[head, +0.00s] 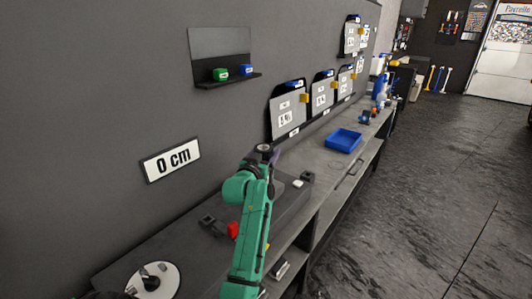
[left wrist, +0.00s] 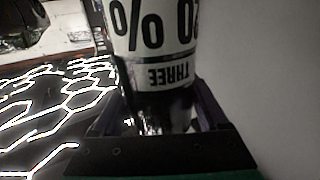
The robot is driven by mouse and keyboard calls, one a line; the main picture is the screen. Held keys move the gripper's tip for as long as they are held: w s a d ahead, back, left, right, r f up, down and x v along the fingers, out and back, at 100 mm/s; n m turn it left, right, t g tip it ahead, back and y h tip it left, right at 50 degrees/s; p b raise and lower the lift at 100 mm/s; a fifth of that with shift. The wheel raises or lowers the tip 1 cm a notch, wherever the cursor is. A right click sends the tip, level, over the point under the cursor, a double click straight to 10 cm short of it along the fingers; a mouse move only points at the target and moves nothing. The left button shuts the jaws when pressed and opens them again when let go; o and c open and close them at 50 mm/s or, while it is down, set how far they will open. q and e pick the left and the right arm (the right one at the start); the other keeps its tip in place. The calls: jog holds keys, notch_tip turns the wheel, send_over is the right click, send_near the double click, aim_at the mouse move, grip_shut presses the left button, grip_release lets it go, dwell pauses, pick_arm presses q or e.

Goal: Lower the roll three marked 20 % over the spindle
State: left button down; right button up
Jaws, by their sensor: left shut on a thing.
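The roll (left wrist: 155,28) marked "THREE" and "20 %" fills the top middle of the left wrist view, its print upside down there. My left gripper (left wrist: 160,115) is shut around the black part of the roll. In the head view my green left arm reaches up from the bottom, and its gripper (head: 268,158) is small and dark at the far end, over the bench by the wall. A dark round end (head: 264,148) shows there, probably the roll's. I cannot make out the spindle for certain, nor whether the roll touches it. My right gripper is not in view.
A white disc (head: 165,283) with a small dark part lies on the bench's near end. A blue tray (head: 343,140) stands farther along. Wall boards (head: 288,113) line the bench, and a "0 cm" sign (head: 172,160) hangs left. A red item (head: 233,230) sits beside my arm.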

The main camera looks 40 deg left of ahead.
pick_arm(q)
grip_release()
jog(key=shift+s, duration=0.1)
jog(key=shift+s+d, duration=0.15)
jog(key=shift+s, duration=0.1)
jog(key=b+v, duration=0.2)
jog(key=v, duration=0.4)
jog(key=shift+s, duration=0.4)
jog(key=shift+d+r, duration=0.1)
jog(key=shift+r, duration=0.1)
